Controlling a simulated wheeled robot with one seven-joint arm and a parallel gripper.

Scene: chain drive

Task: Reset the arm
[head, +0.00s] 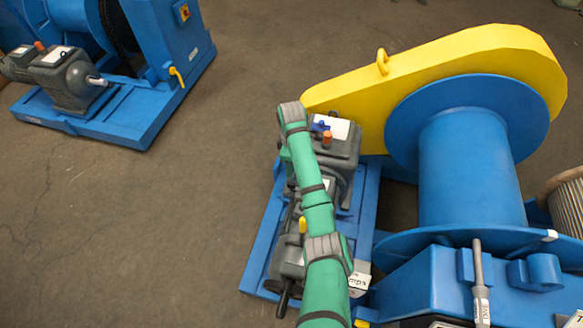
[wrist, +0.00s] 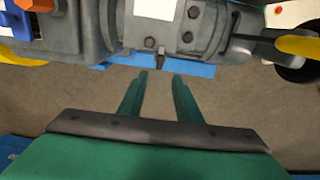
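My green arm reaches up the middle of the head view, over the grey gearbox and motor unit (head: 345,150) of the near winch. My gripper (wrist: 160,75) shows in the wrist view. Its two green fingers stand apart with only floor visible between them, so it is open and empty. The grey machinery (wrist: 165,35) lies ahead of the fingertips, across the top of that view. The fingertips appear apart from it. In the head view my gripper cannot be made out clearly behind the arm.
The near winch has a yellow chain guard (head: 450,65), a blue drum (head: 465,165) and a blue base frame (head: 262,250). A lever with a yellow grip (wrist: 300,46) sits at right in the wrist view. Another blue winch (head: 140,115) stands upper left. Clear floor (head: 120,230) lies left.

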